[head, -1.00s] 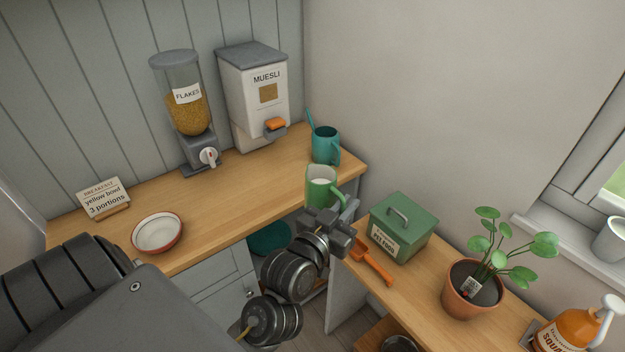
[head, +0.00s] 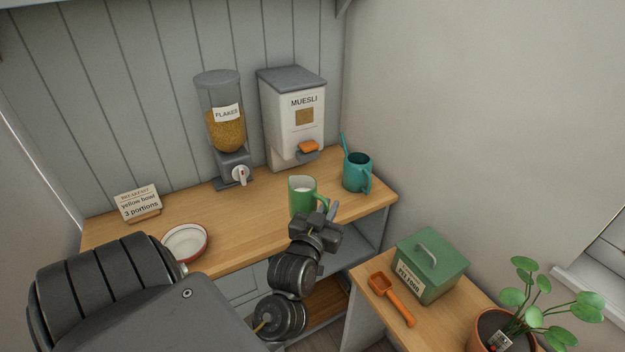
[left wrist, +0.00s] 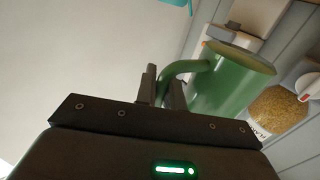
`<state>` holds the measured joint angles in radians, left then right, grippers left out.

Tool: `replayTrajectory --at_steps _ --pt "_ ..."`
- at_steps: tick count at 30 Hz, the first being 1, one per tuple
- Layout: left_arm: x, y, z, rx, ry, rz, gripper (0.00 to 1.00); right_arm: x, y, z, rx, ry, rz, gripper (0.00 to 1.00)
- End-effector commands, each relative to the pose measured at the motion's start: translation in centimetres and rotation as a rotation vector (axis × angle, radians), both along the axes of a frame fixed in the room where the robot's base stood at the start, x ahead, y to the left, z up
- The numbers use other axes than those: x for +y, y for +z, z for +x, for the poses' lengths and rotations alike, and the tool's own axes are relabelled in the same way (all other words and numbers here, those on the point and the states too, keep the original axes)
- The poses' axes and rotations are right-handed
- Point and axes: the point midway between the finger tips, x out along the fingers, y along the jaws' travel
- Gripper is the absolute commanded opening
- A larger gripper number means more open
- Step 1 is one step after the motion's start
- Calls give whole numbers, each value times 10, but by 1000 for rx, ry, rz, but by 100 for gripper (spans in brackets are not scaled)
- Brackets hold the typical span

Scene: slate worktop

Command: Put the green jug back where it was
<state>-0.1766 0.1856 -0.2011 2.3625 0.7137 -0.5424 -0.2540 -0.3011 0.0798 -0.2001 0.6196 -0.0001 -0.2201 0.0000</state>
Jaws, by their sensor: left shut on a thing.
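The green jug (head: 302,196), with something white inside, is upright at the front of the wooden worktop, left of the teal mug (head: 356,175). My left gripper (head: 324,214) is shut on its handle, at the jug's right front. In the left wrist view the jug (left wrist: 232,82) is right of the fingers (left wrist: 160,88), which are closed around the green handle. I cannot tell whether the jug's base touches the worktop. My right gripper is not in view.
The flakes dispenser (head: 225,130) and muesli dispenser (head: 293,118) stand at the back. A red-rimmed bowl (head: 185,241) and a card (head: 138,203) are at left. A green box (head: 431,264), orange scoop (head: 392,298) and plant (head: 530,310) are at right. Worktop between jug and bowl is clear.

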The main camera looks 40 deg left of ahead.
Motion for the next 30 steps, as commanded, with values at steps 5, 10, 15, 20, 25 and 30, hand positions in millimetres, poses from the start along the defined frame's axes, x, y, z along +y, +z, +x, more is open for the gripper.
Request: replayTrajectory --at_steps 5,10,15,20,25,30 --pt "13 1 -3 -5 34 3 0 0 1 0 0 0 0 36" --pt "17 -3 5 -4 34 7 0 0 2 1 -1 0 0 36" --pt "35 -16 34 -2 35 10 0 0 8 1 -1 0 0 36" --pt "54 -32 68 -2 36 9 0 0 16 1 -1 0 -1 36" --pt "69 -62 94 -1 35 6 0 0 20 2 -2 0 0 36" --pt "77 -85 110 -3 34 4 0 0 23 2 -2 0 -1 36"
